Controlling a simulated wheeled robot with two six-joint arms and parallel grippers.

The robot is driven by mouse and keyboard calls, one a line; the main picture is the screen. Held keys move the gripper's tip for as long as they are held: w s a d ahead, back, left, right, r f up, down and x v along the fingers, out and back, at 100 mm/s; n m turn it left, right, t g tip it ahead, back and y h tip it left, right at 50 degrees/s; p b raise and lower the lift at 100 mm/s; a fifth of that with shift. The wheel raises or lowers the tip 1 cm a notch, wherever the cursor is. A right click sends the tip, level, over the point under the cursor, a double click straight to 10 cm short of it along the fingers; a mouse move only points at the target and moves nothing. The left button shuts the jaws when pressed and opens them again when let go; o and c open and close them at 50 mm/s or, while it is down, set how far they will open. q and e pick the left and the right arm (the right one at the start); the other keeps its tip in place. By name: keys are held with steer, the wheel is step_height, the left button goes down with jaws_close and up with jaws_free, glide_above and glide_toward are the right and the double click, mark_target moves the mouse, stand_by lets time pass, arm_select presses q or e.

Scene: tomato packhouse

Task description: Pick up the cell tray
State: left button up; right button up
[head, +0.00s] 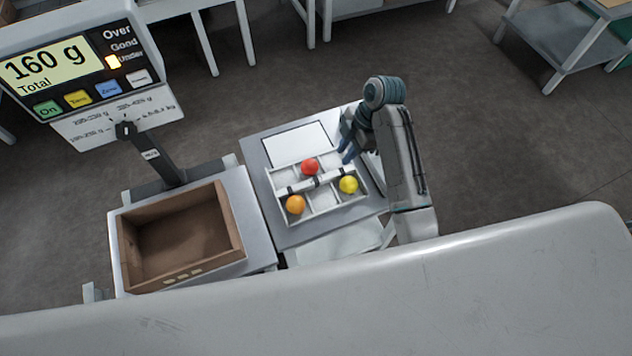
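The cell tray (332,205) is a shallow white tray split into square cells, with a bar handle (317,183) across its middle. It lies on a grey work surface. A red tomato (310,167), an orange tomato (295,204) and a yellow tomato (348,184) sit in separate cells; other cells are empty. My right gripper (345,148) is above and beside the tray's far right corner, its blue fingers pointing down and apart from the handle. The fingers look spread with nothing between them. My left gripper is not in view.
A brown open box (128,254), empty inside, stands on the scale left of the tray. The scale's display (48,62) reads 160 g, with the "Under" light lit. A white panel (297,144) lies behind the tray. White tables stand at the back.

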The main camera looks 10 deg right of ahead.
glide_above(325, 176)
steer(key=d, duration=0.3)
steer(key=shift+n, duration=0.3)
steer(key=f, duration=0.2)
steer(key=f+p, duration=0.1)
steer(key=f, duration=0.1)
steer(key=shift+w+a+f, duration=0.15)
steer(key=shift+w+f, duration=0.05)
steer(key=shift+f, duration=0.1)
steer(key=p+x, duration=0.1)
steer(key=x, duration=0.3)
steer(key=shift+s+a, duration=0.1)
steer(key=shift+a, duration=0.15)
steer(key=shift+a+f+p, duration=0.2)
steer(key=shift+f+p, duration=0.1)
steer(key=shift+f, duration=0.25)
steer(key=shift+f, duration=0.25)
jaws_close()
steer(key=shift+r, duration=0.15)
